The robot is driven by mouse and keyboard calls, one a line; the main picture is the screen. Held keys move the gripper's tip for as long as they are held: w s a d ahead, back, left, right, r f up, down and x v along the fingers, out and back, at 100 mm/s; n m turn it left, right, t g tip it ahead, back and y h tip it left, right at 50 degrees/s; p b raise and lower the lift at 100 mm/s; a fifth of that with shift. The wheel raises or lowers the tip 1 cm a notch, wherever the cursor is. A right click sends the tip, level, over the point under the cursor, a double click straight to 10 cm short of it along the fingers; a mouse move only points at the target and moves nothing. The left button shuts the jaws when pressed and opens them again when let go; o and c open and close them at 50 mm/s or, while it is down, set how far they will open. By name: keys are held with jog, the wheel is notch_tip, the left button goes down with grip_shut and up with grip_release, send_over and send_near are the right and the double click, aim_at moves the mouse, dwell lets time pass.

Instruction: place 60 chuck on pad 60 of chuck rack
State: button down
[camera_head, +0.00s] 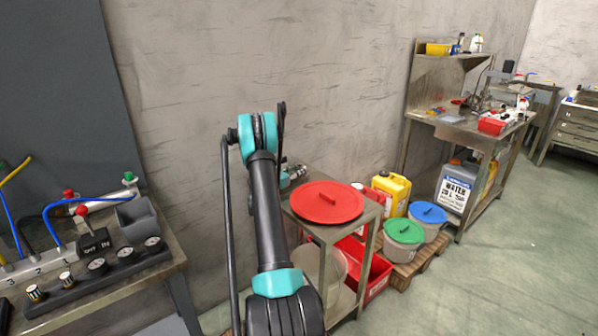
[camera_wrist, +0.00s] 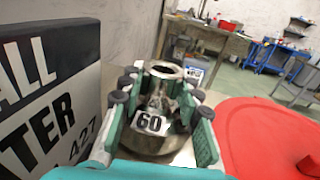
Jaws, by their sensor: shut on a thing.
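The 60 chuck (camera_wrist: 152,142) is a metal ring-topped piece with a white label reading 60, in the middle of the wrist view. My gripper (camera_wrist: 162,84), with teal fingers and black pads, is shut on it, one finger on each side. In the head view my gripper (camera_head: 290,177) is small and mostly hidden behind my arm, beside the small metal table. No pad marked 60 can be read. A dark bar with several round metal pieces (camera_head: 97,266) lies on the left bench; I cannot tell whether it is the chuck rack.
A red round lid (camera_head: 327,202) lies on the small metal table, and shows close at the right in the wrist view (camera_wrist: 270,135). A large white and black label (camera_wrist: 45,95) stands close on the left. Buckets (camera_head: 404,232) and a yellow canister (camera_head: 391,190) stand beyond.

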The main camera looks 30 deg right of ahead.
jog(key=shift+f, duration=0.15)
jog(key=c, duration=1.6)
grip_release()
jog(key=shift+f, duration=0.15)
jog(key=o, duration=0.5)
jog(key=shift+o, duration=0.2)
